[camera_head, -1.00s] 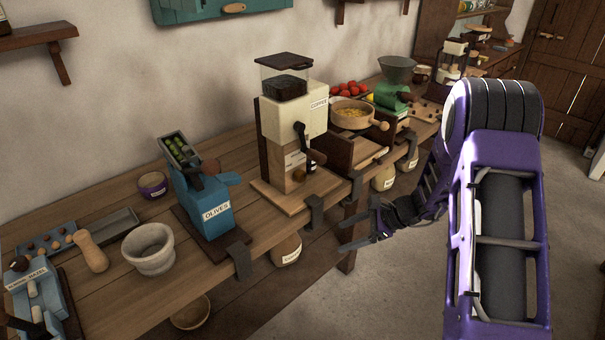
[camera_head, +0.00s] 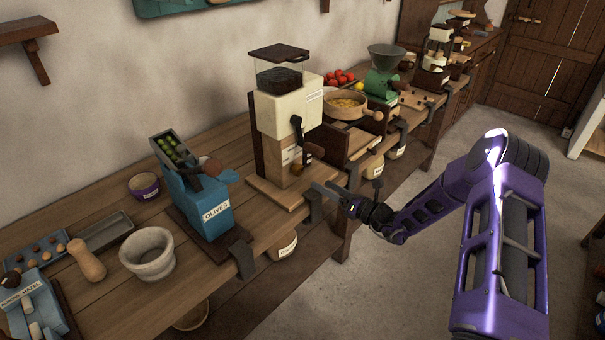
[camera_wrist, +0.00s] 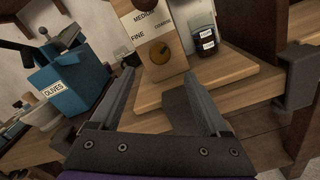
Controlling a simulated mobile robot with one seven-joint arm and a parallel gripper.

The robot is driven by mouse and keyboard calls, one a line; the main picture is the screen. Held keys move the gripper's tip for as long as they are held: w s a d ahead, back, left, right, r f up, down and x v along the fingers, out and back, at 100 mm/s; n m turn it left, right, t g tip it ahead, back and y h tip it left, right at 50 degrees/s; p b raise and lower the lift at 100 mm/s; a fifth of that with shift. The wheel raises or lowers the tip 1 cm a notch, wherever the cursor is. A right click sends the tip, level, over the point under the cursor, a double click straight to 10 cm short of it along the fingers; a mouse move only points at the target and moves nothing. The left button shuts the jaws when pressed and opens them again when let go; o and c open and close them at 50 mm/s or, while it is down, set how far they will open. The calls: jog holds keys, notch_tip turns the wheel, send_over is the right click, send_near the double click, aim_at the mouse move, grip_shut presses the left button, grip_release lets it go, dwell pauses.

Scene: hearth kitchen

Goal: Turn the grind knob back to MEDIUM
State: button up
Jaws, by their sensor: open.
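The coffee grinder (camera_head: 283,108) stands on the wooden counter, with a cream body and a dark lidded hopper. The plate reads FINE at the left, MEDIUM at the top and a partly legible word at the right. I cannot tell exactly where the knob points. My gripper (camera_wrist: 158,76) is open and empty, its fingers spread to either side below the knob, apart from it. In the head view my gripper (camera_head: 327,188) is at the counter's front edge before the grinder.
A blue olive press (camera_head: 205,195) stands left of the grinder, with a stone mortar (camera_head: 147,254) further left. A dark jar (camera_wrist: 202,37) stands right of the dial. A dark clamp (camera_head: 315,206) grips the counter edge. The floor before the counter is clear.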

aim_at(300, 173)
jog(key=x, duration=0.9)
jog(key=shift+w+a, duration=0.15)
jog(key=shift+a, duration=0.05)
grip_shut()
